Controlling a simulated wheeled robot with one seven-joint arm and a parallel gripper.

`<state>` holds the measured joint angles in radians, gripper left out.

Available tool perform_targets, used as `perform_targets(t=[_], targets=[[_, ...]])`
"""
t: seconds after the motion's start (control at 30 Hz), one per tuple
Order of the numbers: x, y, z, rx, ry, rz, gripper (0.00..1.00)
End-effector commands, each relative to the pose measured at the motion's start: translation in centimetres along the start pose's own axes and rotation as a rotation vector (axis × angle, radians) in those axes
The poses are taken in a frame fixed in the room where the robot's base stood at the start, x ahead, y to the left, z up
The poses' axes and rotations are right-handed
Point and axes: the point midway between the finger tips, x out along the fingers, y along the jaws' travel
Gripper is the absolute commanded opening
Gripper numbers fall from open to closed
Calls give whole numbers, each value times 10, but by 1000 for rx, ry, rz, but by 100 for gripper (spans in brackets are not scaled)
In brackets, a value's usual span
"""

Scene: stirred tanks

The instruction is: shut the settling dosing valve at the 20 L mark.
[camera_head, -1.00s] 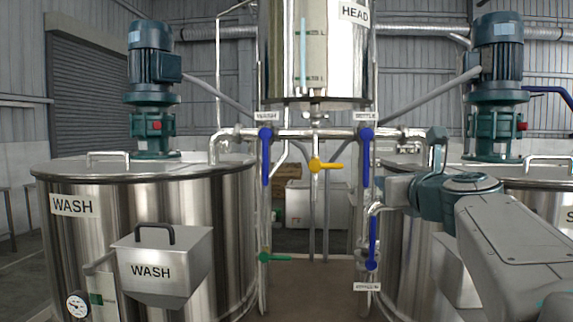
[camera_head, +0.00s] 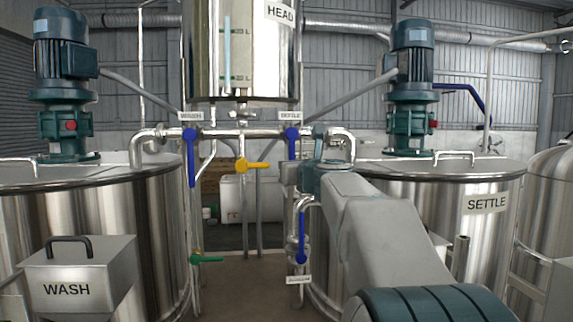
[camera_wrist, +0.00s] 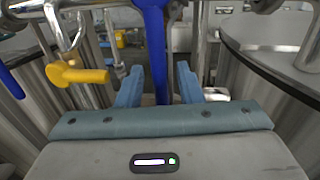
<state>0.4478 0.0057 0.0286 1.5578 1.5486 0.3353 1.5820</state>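The settle dosing valve has a blue handle (camera_head: 293,142) under the SETTLE label (camera_head: 291,115), on the pipe below the head tank (camera_head: 205,50). The handle hangs down. In the wrist view a blue handle (camera_wrist: 155,45) passes between the fingers of my gripper (camera_wrist: 158,88). The fingers are apart, with gaps on both sides of it. In the head view my gripper (camera_head: 288,180) is at the lower part of the handle, partly hidden by my arm.
The wash valve's blue handle (camera_head: 191,160) hangs down at left. A yellow handle (camera_head: 247,166) lies sideways between them. A lower blue handle (camera_head: 301,238) and a green handle (camera_head: 208,259) sit below. The wash tank (camera_head: 110,200) and settle tank (camera_head: 455,195) flank the pipes.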

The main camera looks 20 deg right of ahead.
Motion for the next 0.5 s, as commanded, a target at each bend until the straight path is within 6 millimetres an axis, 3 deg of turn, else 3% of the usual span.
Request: perform_targets(t=[0.37,0.4,0.5], targets=[[7,0,0,0,-1,0,33],[7,0,0,0,-1,0,30],[7,0,0,0,-1,0,2]])
